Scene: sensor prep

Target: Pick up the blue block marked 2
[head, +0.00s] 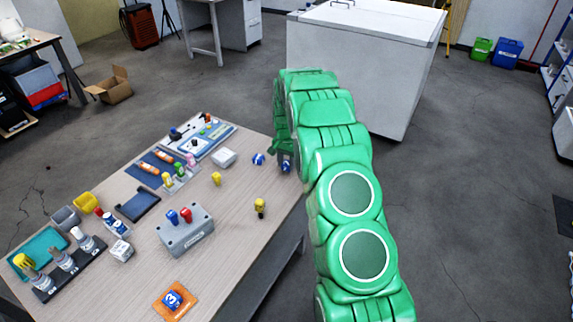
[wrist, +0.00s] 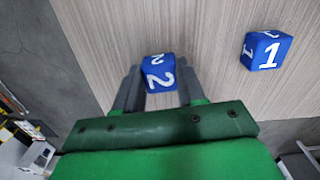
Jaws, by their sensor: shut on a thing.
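The blue block marked 2 (wrist: 158,74) sits between the two fingers of my gripper (wrist: 157,85) in the wrist view, with white 2s showing on two faces. The fingers are shut on its sides. In the head view my gripper (head: 285,160) is at the table's far right edge, with a bit of the blue block (head: 286,168) showing at its tips. I cannot tell whether the block touches the table.
A blue block marked 1 (wrist: 265,55) lies apart on the wooden table (head: 240,200), close by; it shows in the head view (head: 258,158). A white box (head: 223,158), a yellow piece (head: 216,178) and a grey switch box (head: 186,235) stand farther left. A white cabinet (head: 355,75) is behind.

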